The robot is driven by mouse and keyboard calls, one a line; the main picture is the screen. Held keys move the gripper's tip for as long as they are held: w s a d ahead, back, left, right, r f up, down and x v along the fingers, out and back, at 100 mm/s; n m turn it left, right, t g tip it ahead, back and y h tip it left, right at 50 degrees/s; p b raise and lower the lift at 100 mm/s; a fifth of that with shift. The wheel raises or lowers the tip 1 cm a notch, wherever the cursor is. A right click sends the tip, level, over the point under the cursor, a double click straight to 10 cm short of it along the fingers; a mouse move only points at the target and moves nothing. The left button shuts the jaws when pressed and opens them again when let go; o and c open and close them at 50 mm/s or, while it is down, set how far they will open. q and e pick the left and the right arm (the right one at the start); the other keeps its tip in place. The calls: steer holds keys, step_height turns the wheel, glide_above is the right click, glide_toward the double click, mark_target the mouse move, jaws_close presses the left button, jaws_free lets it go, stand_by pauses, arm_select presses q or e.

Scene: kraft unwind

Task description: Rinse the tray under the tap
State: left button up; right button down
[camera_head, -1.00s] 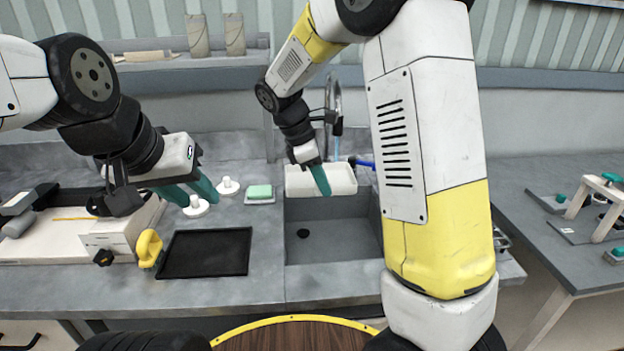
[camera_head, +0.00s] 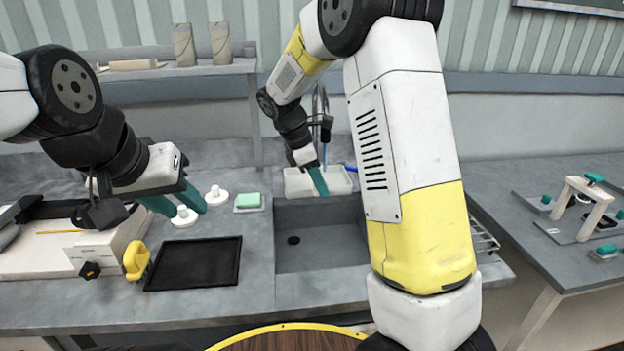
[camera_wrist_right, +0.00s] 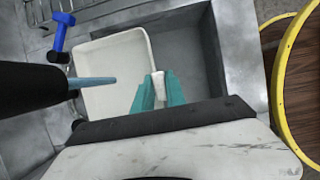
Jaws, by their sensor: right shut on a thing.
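The white tray (camera_head: 300,183) is over the back of the grey sink (camera_head: 318,245); the right wrist view shows its hollow inside (camera_wrist_right: 110,60). My right gripper (camera_head: 318,182) is shut on the tray's near rim, also seen in the right wrist view (camera_wrist_right: 159,92). The dark tap (camera_head: 326,128) stands behind the tray. A light-blue stream (camera_wrist_right: 92,81) comes from its black spout (camera_wrist_right: 30,88) and overlaps the tray's inside.
A blue lever (camera_wrist_right: 60,35) sits beside the tap. A green sponge on a dish (camera_head: 248,201), white knobbed pieces (camera_head: 215,196), a black tray (camera_head: 196,264) and a yellow-handled device (camera_head: 136,258) occupy the left counter. A wire rack (camera_head: 484,238) is right of the sink.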

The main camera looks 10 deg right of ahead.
steer(key=shift+s+d, duration=0.1)
steer(key=shift+s+d, duration=0.25)
steer(key=shift+d, duration=0.1)
stand_by(0.5)
steer(key=shift+w+a, duration=0.35)
steer(key=shift+a, duration=0.1)
steer(key=s+a, duration=0.4)
steer(key=s, duration=0.2)
steer(key=shift+s+a, duration=0.3)
steer(key=shift+s, duration=0.05)
stand_by(0.3)
steer(key=shift+r, duration=0.1)
stand_by(1.1)
steer(key=s+a+r, duration=0.3)
steer(key=s+r, duration=0.1)
stand_by(0.4)
steer(key=shift+d, duration=0.1)
stand_by(0.3)
